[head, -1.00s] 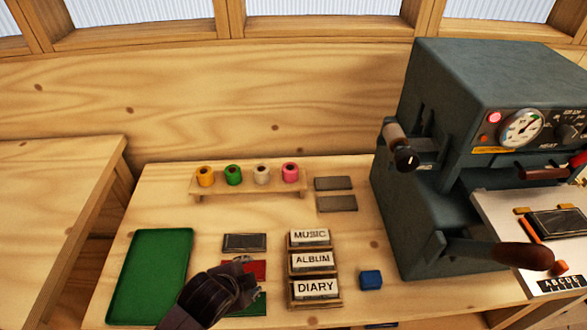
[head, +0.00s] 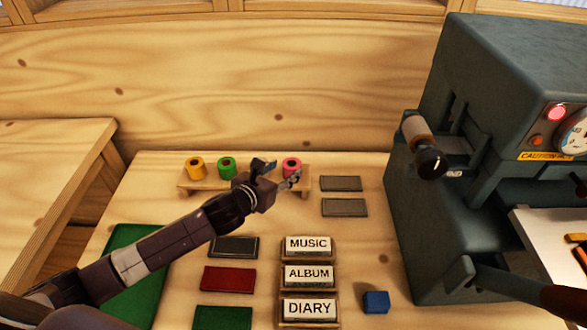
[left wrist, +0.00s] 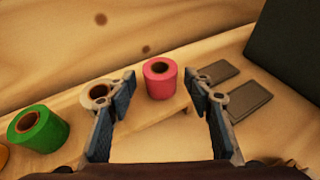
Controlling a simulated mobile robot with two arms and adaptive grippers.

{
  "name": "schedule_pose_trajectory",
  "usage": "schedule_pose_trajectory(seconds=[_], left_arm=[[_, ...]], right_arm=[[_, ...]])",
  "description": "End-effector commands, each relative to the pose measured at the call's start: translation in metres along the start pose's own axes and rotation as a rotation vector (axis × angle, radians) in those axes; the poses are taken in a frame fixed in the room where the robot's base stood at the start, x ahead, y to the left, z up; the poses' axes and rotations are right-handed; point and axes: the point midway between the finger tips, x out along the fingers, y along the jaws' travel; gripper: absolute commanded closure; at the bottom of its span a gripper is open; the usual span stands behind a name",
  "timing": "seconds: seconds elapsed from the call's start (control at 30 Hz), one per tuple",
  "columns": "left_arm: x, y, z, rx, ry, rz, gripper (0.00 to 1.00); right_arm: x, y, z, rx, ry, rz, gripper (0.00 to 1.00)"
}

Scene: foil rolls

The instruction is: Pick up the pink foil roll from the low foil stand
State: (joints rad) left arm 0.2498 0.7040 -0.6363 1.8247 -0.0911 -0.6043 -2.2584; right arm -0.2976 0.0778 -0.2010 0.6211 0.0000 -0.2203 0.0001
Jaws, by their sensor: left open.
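The pink foil roll (head: 291,166) stands upright at the right end of the low wooden foil stand (head: 188,188). In the left wrist view the pink roll (left wrist: 160,78) shows ahead, between the lines of my two fingers and beyond their tips. My left gripper (head: 277,175) is open and empty, just in front of the stand near the pink roll. It also shows in the left wrist view (left wrist: 162,82). The white roll (left wrist: 97,93) is partly behind the left finger there, and in the head view my gripper hides it. My right gripper is not in view.
A green roll (head: 227,168) and a yellow roll (head: 196,168) stand left on the stand. Two grey plates (head: 341,184) lie to its right. The MUSIC, ALBUM and DIARY blocks (head: 308,275) are in front. A large grey machine (head: 480,130) stands at right.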

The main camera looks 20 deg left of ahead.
Motion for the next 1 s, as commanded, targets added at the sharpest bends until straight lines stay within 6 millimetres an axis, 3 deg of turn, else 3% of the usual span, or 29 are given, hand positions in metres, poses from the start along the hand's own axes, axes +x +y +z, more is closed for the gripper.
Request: schedule_pose_trajectory(seconds=[0.27,0.63,1.0], left_arm=[[0.017,-0.001,0.0,-0.005,0.001,0.0,0.53],[0.058,0.0,-0.004,-0.008,0.001,0.001,0.53],[0.064,0.0,-0.005,-0.005,0.001,0.0,0.53]], right_arm=[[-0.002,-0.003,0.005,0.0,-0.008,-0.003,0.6],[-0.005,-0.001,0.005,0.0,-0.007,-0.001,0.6],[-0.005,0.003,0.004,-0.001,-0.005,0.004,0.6]])
